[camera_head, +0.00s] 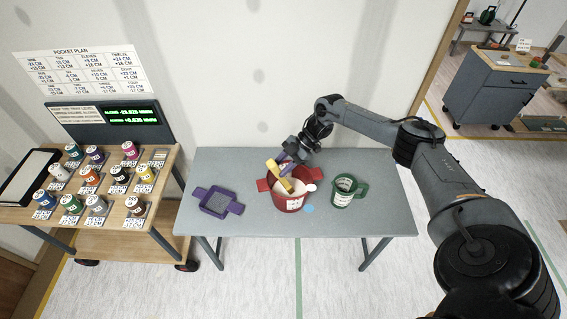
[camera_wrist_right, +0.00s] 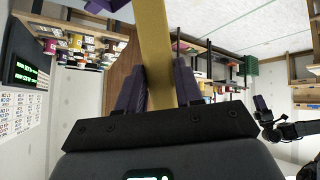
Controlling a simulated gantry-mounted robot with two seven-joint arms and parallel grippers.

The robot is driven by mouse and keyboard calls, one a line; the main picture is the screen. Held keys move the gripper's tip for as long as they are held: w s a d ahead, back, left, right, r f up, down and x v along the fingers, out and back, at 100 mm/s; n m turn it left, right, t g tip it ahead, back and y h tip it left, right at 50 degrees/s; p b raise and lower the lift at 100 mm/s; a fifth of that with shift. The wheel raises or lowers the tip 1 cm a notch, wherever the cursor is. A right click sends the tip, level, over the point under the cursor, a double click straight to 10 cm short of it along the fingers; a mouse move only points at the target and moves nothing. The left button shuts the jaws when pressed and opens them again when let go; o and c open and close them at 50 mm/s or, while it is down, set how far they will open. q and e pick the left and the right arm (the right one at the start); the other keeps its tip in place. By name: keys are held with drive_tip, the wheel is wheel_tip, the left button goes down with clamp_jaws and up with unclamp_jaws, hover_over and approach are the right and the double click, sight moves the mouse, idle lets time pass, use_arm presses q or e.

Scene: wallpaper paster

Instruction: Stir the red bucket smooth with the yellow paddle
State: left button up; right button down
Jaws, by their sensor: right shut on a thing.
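The red bucket (camera_head: 289,202) stands on the grey table and holds a pale mass. My right gripper (camera_head: 284,169) is over the bucket, shut on the yellow paddle (camera_head: 284,186). The paddle slants across the bucket's mouth; its lower end is hard to make out against the pale contents. In the right wrist view the yellow paddle (camera_wrist_right: 155,50) runs up between the two purple fingers of my right gripper (camera_wrist_right: 158,85). The bucket does not show there.
A small blue disc (camera_head: 309,209) lies in front.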

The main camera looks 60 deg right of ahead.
drive_tip(key=r+p, duration=0.1)
drive_tip(key=a+r+p, duration=0.1)
drive_tip(key=r+p, duration=0.1)
drive_tip(key=shift+s+a+r, duration=0.1)
drive_tip(key=shift+r, duration=0.15)
drive_tip(key=shift+a, duration=0.15)
drive_tip(key=shift+a+r, duration=0.3)
drive_tip(key=shift+r, duration=0.45)
drive_tip(key=shift+a+r, duration=0.25)
drive_tip(key=shift+r, duration=0.5)
drive_tip(key=shift+a+r, duration=0.3)
drive_tip(key=shift+r, duration=0.45)
drive_tip(key=shift+r, duration=0.15)
drive_tip(key=shift+r, duration=2.4)
